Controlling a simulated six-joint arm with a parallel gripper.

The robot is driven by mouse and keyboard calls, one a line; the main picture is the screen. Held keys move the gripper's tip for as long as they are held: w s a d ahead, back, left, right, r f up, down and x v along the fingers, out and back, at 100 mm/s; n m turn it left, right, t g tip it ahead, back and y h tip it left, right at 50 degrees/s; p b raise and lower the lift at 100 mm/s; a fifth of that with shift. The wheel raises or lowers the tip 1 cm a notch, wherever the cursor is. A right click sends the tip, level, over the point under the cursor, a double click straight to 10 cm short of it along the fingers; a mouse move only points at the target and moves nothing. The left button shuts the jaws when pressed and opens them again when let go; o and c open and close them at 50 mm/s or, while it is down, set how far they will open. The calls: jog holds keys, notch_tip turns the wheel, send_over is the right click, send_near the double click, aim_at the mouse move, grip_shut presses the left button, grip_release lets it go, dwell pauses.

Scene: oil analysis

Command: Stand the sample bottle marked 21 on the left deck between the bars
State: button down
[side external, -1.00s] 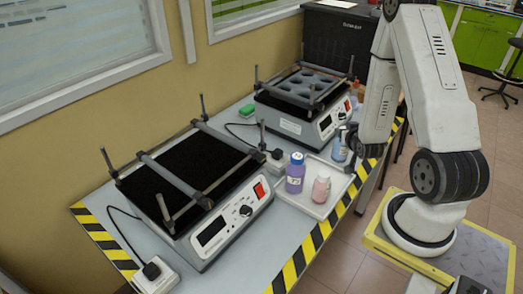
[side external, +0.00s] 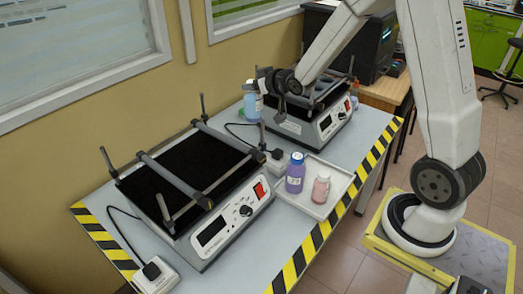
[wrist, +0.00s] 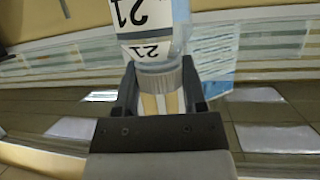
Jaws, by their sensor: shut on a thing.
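The sample bottle marked 21 (wrist: 140,25) is between the fingers of my gripper (wrist: 160,88), which is shut on its ribbed cap. In the side view, my gripper (side external: 263,82) holds the bottle (side external: 252,104), pale blue with a white label, upright beside the left edge of the far shaker. It appears raised above the bench. The left deck (side external: 185,165) is a black platform on the near shaker, with grey bars (side external: 180,180) across it. No bottle stands on it.
A white tray (side external: 330,172) on the bench holds a purple bottle (side external: 295,172) and a pink bottle (side external: 320,187). The far shaker (side external: 310,125) stands behind. Upright posts (side external: 262,135) rise at the deck corners. A power adapter (side external: 155,275) sits at front left.

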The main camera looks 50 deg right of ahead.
jog(key=w+a+r+n+y, duration=0.1)
jog(key=a+r+n+y, duration=0.1)
jog(key=a+r, duration=0.5)
jog(key=s+a+f+n+y, duration=0.2)
jog(key=s+a+f, duration=0.1)
jog(key=s+a, duration=0.75)
jog(key=s+f+x, duration=0.1)
jog(key=f+x, duration=0.1)
jog(key=x, duration=1.5)
jog(key=shift+w+a+f, duration=0.25)
jog(key=shift+f, duration=0.15)
jog(key=shift+w, duration=0.1)
jog(key=shift+w+f, duration=0.2)
jog(key=shift+f, duration=1.6)
jog(key=shift+f, duration=0.1)
